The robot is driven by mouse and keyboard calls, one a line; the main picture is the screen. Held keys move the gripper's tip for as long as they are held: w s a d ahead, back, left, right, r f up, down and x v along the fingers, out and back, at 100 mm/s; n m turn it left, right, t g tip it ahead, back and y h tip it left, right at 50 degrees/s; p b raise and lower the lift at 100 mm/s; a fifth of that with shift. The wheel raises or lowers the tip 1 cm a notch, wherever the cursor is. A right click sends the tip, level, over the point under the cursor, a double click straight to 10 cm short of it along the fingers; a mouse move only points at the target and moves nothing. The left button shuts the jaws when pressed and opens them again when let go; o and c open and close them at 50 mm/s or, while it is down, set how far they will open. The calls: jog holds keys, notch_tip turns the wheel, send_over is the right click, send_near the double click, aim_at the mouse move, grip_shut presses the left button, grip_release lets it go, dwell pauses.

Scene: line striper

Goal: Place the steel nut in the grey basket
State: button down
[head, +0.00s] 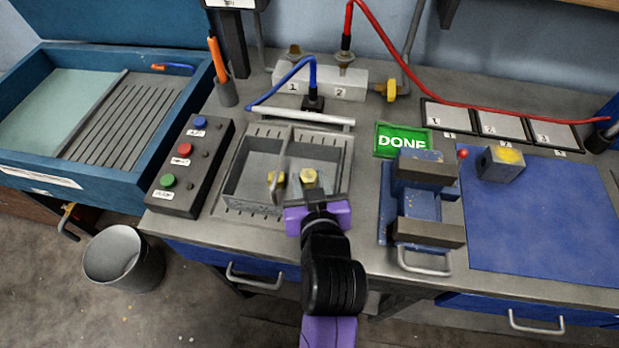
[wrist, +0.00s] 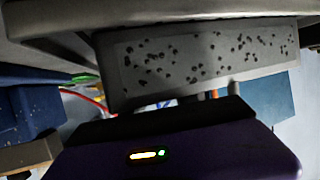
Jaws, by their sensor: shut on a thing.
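A grey, box-like basket (head: 244,189) with a raised middle divider stands on the bench. Two yellowish, nut-like pieces show in it, one left (head: 278,178) and one right (head: 309,175) of the divider. I cannot make out a plainly steel-coloured nut. My gripper (head: 317,196) is at the basket's near right edge, just in front of the right piece. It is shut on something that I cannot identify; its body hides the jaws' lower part. In the wrist view, a grey speckled wall (wrist: 200,62) fills the space just beyond my gripper's purple body.
A button box (head: 190,165) stands left of the basket, a blue vise (head: 425,205) right of it. A green DONE sign (head: 402,139) and a grey valve block (head: 320,85) lie behind. A bucket (head: 124,258) is on the floor. The blue mat (head: 545,220) is mostly clear.

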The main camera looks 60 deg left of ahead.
jog(key=c, duration=1.2)
grip_release()
jog(key=shift+s+f, duration=0.1)
jog(key=shift+f, duration=0.2)
jog(key=shift+c, duration=0.2)
jog(key=shift+r, duration=0.25)
jog(key=r+v, duration=0.1)
jog(key=v, duration=1.1)
jog(key=w+d+f+m+t+h, duration=0.2)
jog(key=d+f+m+t, duration=0.15)
jog(key=d, duration=0.85)
jog(key=w+d+f+m+t+h, duration=0.2)
jog(key=d+f+m+t+h, duration=0.15)
jog(key=d, duration=0.85)
jog(key=s+d+r+m+t+h, duration=0.1)
jog(key=s+d+r+m+h, duration=0.1)
jog(key=s+d, duration=0.4)
jog(key=s+d+r+m+t+h, duration=0.2)
jog(key=s+d+m+h, duration=0.3)
jog(key=d, duration=0.7)
jog(key=shift+s+d+r, duration=0.25)
jog(key=shift+s+d, duration=0.15)
jog(key=shift+s, duration=0.7)
